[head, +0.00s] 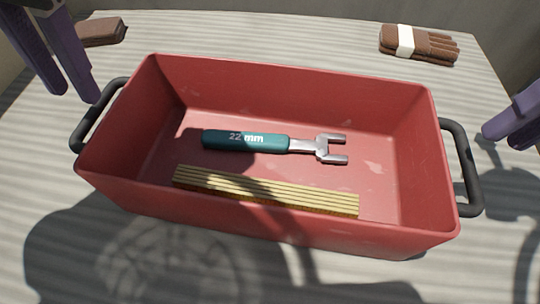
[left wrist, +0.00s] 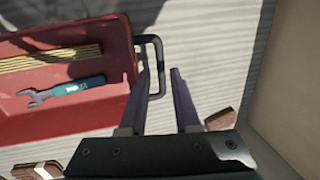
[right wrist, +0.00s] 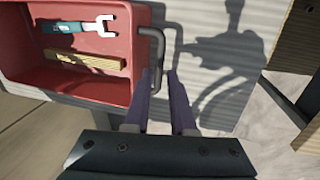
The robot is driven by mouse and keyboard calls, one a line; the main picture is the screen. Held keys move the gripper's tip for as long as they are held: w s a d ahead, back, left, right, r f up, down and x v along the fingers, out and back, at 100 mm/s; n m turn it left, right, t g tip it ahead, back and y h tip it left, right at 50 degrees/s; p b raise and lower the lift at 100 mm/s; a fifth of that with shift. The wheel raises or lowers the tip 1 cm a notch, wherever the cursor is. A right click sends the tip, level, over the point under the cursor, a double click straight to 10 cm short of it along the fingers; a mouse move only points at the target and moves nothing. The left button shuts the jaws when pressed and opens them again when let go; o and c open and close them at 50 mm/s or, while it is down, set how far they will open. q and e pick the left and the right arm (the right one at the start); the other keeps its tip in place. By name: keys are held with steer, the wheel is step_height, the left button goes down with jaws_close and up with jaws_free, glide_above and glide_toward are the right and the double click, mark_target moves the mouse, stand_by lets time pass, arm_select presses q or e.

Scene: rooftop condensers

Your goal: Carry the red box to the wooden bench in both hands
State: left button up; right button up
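The red box (head: 270,95) stands on a pale striped surface, with a black handle at each end. Inside lie a teal-handled 22 mm spanner (head: 245,141) and a yellow slatted strip (head: 265,190). My left gripper (head: 78,97) is open and empty by the left handle (head: 90,125); in the left wrist view the handle (left wrist: 160,50) lines up between its fingertips. My right gripper (right wrist: 158,76) is open at the right handle (right wrist: 158,48), whose outer bar lines up between its fingertips. I cannot tell whether either gripper touches its handle. The wooden bench is not clearly identifiable.
A brown bundle with a white band (head: 405,40) lies behind the box at the right. A brown block (head: 100,32) lies at the back left. In the right wrist view, wooden parts (right wrist: 300,38) stand at the right beyond the surface's edge.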

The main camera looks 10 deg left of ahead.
mark_target(462, 163)
stand_by(0.3)
